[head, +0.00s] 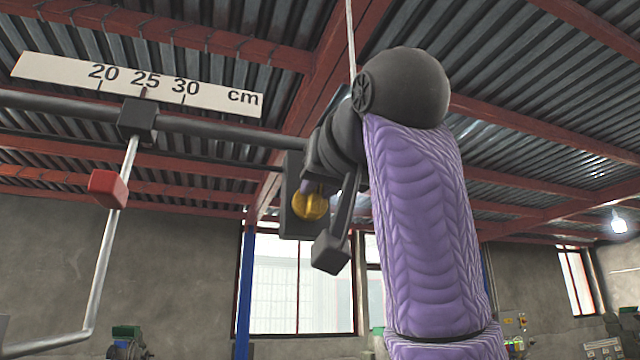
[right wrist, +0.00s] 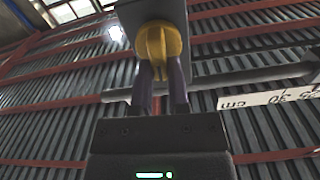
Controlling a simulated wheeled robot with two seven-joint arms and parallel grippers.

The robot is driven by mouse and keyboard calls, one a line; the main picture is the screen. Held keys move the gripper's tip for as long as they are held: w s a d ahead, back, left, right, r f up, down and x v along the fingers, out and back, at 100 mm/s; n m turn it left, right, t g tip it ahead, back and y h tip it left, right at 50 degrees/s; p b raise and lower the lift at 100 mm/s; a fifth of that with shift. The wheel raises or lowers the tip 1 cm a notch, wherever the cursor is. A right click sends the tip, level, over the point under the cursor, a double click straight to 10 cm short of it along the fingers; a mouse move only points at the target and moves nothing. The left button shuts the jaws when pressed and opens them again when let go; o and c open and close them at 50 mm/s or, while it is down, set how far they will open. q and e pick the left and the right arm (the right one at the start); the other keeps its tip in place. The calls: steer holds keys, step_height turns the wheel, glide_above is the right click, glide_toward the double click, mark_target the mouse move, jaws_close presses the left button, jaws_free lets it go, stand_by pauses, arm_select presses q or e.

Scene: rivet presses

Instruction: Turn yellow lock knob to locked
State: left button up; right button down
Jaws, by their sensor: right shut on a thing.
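The yellow lock knob (head: 311,205) is on a dark plate (head: 295,222) at the right end of a grey bar. It also shows in the right wrist view (right wrist: 160,42), where its ridged grip stands upright in the picture. My right gripper (right wrist: 162,80) is shut on the knob, one finger on each side of its grip. In the head view, my right gripper (head: 317,185) reaches the knob from the right and partly covers it. No lock marking is readable. My left gripper is not in view.
The bar carries a black slider (head: 137,118) under a scale plate (head: 140,84) marked in cm. A bent rod with a red block (head: 108,188) hangs from the slider at left. A dark block (head: 331,252) is just below my right gripper. Open air lies between rod and knob.

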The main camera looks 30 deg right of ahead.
steer(key=m, duration=0.4)
steer(key=shift+d+f+b, duration=0.1)
steer(key=shift+d+b, duration=0.05)
steer(key=shift+b, duration=0.25)
steer(key=shift+s+d+f+m+b, duration=0.1)
steer(key=shift+f+m, duration=0.05)
steer(key=shift+m, duration=2)
steer(key=shift+w+d+f+m+b, duration=0.1)
steer(key=shift+f+m, duration=0.05)
steer(key=shift+m, duration=1.95)
steer(key=shift+s+d+f+m+b, duration=0.1)
steer(key=shift+f+m, duration=0.05)
steer(key=shift+m, duration=2)
steer(key=c, duration=0.6)
jaws_free()
